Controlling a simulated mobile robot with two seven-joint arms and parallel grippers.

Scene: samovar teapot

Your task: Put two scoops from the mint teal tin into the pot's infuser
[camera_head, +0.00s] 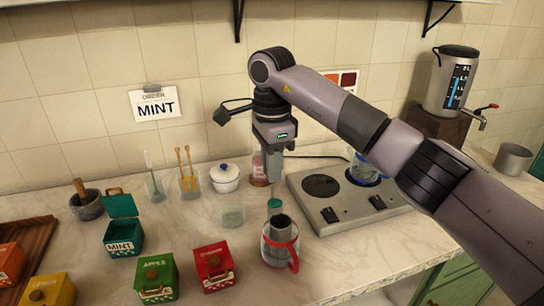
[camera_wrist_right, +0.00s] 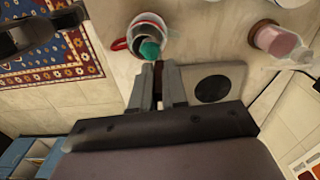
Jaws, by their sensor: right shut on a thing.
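My right gripper (camera_head: 276,176) is shut on what looks like a scoop's dark handle, which shows between the fingers in the right wrist view (camera_wrist_right: 158,85). A teal piece (camera_head: 274,206), apparently the scoop's head, is below the fingers at the infuser's mouth. I cannot tell whether it touches the infuser or holds leaves. The grey cylindrical infuser (camera_head: 281,229) stands up in the white pot with red rim and handle (camera_head: 275,254). The mint teal tin (camera_head: 122,248) stands at the left with its lid (camera_head: 120,206) open. My left gripper is not in view.
Green apple (camera_head: 156,290) and red (camera_head: 214,279) tins stand left of the pot. A small glass (camera_head: 232,217) is behind it. A two-plate stove (camera_head: 322,212) bears a blue-banded glass vessel (camera_head: 362,178). A lidded white jar (camera_head: 225,183) and pinkish jar (camera_head: 259,177) stand near the wall.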

